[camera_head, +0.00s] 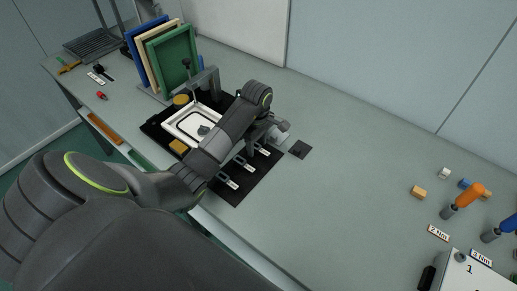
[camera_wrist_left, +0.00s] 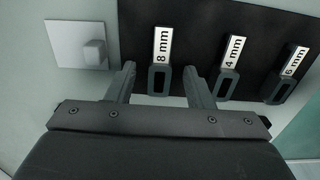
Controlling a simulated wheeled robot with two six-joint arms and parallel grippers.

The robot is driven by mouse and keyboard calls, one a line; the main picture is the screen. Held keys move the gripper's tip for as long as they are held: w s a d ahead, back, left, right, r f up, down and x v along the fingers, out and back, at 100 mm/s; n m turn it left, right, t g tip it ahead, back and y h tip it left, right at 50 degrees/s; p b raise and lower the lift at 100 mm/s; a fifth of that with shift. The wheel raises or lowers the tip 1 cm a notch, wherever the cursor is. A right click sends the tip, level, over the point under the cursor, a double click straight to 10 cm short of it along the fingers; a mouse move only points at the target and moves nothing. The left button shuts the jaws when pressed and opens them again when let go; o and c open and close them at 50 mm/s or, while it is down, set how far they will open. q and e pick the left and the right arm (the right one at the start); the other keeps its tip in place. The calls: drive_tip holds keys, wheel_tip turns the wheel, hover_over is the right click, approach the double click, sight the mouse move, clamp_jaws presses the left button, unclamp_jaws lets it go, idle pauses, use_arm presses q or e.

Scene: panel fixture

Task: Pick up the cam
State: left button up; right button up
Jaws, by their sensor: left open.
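My left gripper (camera_wrist_left: 159,72) is open, with its two fingertips apart on either side of the dark slotted piece labelled 8 mm (camera_wrist_left: 161,80). Whether the fingers touch it, I cannot tell. In the head view the left gripper (camera_head: 262,139) is partly hidden by its own arm over the black mat's right end. No part is clearly marked as the cam. A pale rounded block (camera_wrist_left: 95,53) on a white square plate (camera_wrist_left: 62,38) lies left of the fingers. A small grey part (camera_head: 203,130) sits inside the white frame (camera_head: 178,122). My right gripper is not in view.
Slotted pieces labelled 4 mm (camera_wrist_left: 228,82) and 6 mm (camera_wrist_left: 278,88) lie beside the 8 mm one on the black mat (camera_head: 240,193). Upright coloured panels (camera_head: 174,58) stand behind. Screwdrivers (camera_head: 466,198) stand far right. The table's middle is clear.

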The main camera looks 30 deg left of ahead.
use_arm(q)
clamp_jaws()
